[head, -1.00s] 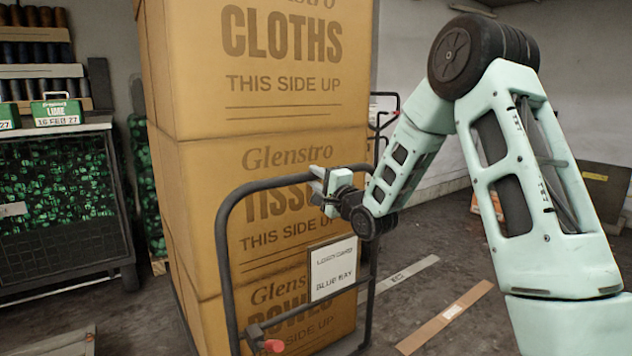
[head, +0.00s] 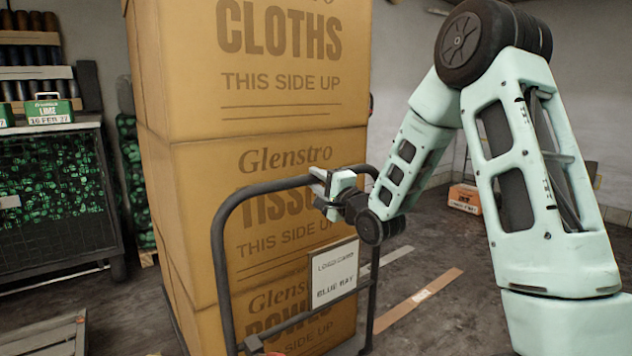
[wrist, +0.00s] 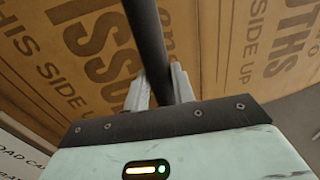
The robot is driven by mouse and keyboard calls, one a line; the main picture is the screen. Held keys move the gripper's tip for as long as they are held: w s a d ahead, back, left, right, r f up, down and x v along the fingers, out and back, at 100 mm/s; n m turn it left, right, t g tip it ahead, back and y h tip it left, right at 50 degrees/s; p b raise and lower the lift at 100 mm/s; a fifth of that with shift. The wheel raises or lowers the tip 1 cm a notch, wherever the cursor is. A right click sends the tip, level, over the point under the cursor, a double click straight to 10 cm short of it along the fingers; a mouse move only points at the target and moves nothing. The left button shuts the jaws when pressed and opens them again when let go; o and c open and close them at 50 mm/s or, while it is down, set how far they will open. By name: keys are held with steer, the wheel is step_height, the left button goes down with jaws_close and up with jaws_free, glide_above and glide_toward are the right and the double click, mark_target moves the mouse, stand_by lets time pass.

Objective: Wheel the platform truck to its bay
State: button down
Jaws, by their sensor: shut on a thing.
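The platform truck shows in the head view by its dark tubular push handle (head: 222,245), with a white card reading "BLUE BAY" (head: 334,274) on it. Tall stacked brown Glenstro cartons (head: 245,95) stand on the truck and fill the middle of the view. My gripper (head: 325,188) is shut on the handle's top bar, near its right end. In the wrist view, both fingers of my gripper (wrist: 160,88) close around the dark bar (wrist: 147,40), with the cartons behind. The truck's deck and wheels are mostly hidden. I cannot make out a blue bay.
A pallet edge (head: 45,335) lies at lower left. Tan (head: 418,302) and white (head: 390,260) strips mark the floor at right. An orange box (head: 465,198) sits farther back.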

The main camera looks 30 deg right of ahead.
steer(key=shift+d+r, duration=0.1)
steer(key=shift+r, duration=0.55)
steer(key=c, duration=1.2)
jaws_free()
steer(key=shift+o, duration=0.2)
steer(key=shift+f, duration=0.15)
steer(key=shift+s+f, duration=0.1)
steer(key=s+f+b, duration=0.2)
steer(key=s+b, duration=0.3)
steer(key=s, duration=0.3)
steer(key=shift+s+d+f, duration=0.2)
steer(key=shift+s+f, duration=0.05)
steer(key=shift+s, duration=0.15)
steer(key=shift+s+b, duration=0.1)
steer(key=shift+b, duration=0.65)
